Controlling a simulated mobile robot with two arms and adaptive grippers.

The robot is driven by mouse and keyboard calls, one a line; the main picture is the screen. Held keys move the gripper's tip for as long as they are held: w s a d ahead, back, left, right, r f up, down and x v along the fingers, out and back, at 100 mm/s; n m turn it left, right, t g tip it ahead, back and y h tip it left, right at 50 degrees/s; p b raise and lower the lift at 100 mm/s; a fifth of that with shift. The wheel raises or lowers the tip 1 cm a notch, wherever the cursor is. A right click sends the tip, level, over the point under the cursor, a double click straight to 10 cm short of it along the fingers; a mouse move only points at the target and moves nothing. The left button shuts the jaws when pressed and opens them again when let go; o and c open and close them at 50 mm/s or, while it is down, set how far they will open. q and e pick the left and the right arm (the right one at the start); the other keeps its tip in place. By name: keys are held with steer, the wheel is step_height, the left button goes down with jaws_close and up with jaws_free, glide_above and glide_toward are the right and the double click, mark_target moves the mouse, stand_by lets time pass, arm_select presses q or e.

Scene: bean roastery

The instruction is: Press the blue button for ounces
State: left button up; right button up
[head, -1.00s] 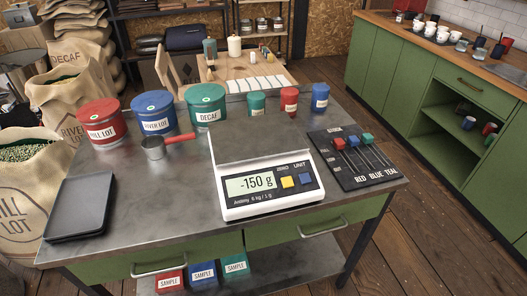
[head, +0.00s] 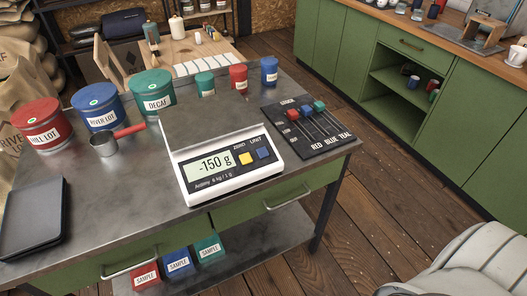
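The white scale (head: 232,180) stands near the front edge of the metal table. A pale, rounded part of my own body shows at the lower right. Neither of my grippers is in view.
A slider board (head: 312,128) lies right of the scale. Red (head: 42,125), blue (head: 96,106) and teal (head: 152,92) tins and a red-handled scoop (head: 104,144) are at left. A dark tray (head: 32,217) lies front left. Sample boxes (head: 178,262) sit below.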

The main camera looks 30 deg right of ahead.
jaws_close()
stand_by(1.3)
